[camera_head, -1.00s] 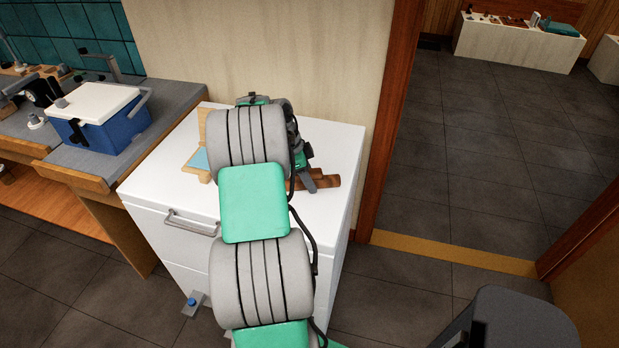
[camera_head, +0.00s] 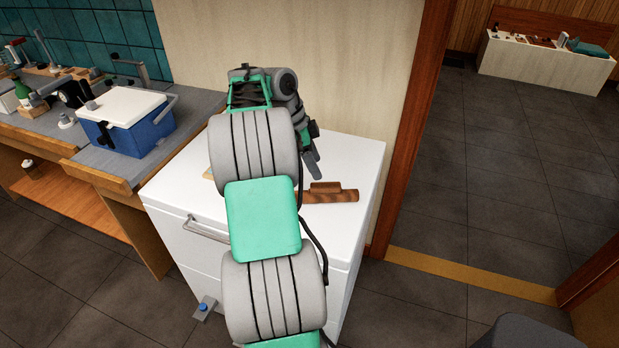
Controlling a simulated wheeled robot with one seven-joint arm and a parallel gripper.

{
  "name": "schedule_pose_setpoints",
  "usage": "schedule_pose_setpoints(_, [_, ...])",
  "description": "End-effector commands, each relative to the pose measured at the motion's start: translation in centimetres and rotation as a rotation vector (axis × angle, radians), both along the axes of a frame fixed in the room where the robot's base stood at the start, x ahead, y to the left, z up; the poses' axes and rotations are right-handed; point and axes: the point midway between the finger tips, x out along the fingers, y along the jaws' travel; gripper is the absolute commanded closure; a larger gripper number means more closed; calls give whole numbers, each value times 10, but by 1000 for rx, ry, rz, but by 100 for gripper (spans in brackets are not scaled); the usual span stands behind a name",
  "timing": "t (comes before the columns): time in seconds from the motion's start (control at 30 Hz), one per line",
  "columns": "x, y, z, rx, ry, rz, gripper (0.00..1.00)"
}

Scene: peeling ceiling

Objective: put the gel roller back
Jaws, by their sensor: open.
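My gripper (camera_head: 311,163) is above the white chest (camera_head: 352,165), partly hidden behind my own arm. It is open, and I see nothing held in it. A dark brown wooden piece (camera_head: 328,196) lies on the chest top, below and nearer than the gripper; a smaller block sits on it. Only a sliver of a light wooden piece (camera_head: 208,174) shows left of my arm; the rest is hidden. I cannot make out a gel roller for certain.
A blue cooler with a white lid (camera_head: 127,122) stands on the grey counter (camera_head: 190,108) at the left. A wall is behind the chest. A doorway with a brown frame (camera_head: 408,130) is at the right.

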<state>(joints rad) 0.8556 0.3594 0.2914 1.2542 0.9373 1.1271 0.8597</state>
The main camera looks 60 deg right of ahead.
Motion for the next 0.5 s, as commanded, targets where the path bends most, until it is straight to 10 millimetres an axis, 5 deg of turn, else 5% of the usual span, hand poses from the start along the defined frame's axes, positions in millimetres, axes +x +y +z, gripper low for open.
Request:
schedule_pose_setpoints(0.17, [19,17,11,10,-2,116,43])
schedule_pose_setpoints(0.27, [64,71,32,37,-3,474,43])
schedule_pose_setpoints(0.4, [122,217,52,78,9,1277,43])
schedule_pose_setpoints(0.5, [123,329,45,85,22,1839,43])
